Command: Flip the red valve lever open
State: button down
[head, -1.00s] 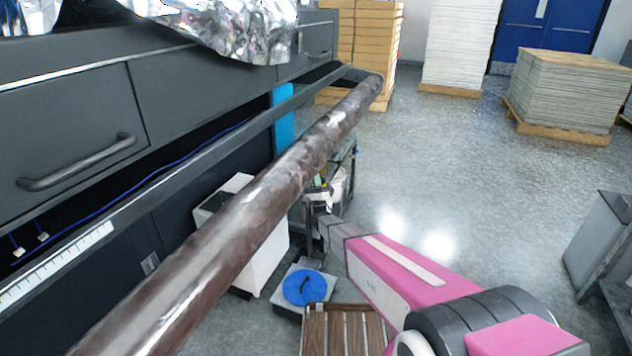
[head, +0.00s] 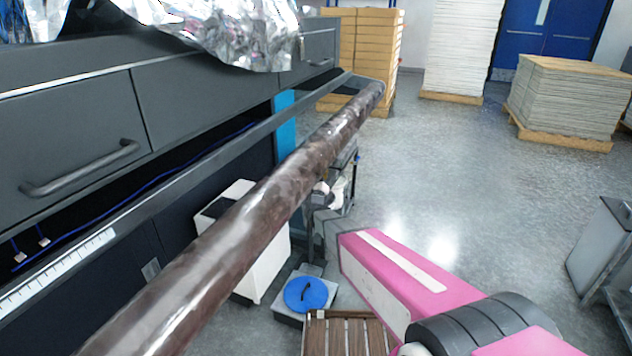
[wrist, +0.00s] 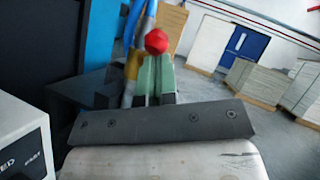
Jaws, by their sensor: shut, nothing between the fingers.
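A round red end (wrist: 156,41), which looks like the valve lever's, shows in the wrist view beside a slanting blue and grey pipe (wrist: 140,35) with a yellow part on it. My gripper (wrist: 155,68) is shut and empty, its green-faced fingers together. The red end appears just beyond and above the fingertips; I cannot tell if they touch. In the head view my gripper is mostly hidden behind the long brown roll, and the red lever cannot be made out there.
The long brown roll (head: 245,220) crosses in front of the dark machine (head: 200,95). A white box (head: 262,265), a blue round lid (head: 305,293) and a wooden slatted top (head: 345,335) are below it. Open floor (head: 440,160) lies to the right.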

jog(key=w+d+r+m+g+h, duration=0.1)
jog(key=w+d+r+m+g, duration=0.1)
jog(key=w+r+g, duration=0.3)
jog(key=shift+w+d+r+m+g, duration=0.15)
jog(key=shift+w+r+m+g, duration=0.15)
jog(key=shift+w+r, duration=0.8)
dwell(0.4)
jog(key=shift+s+r, duration=0.3)
jog(key=s+r, duration=0.3)
jog(key=s, duration=0.9)
jog(key=shift+s+d, duration=0.4)
jog(key=shift+d, duration=0.05)
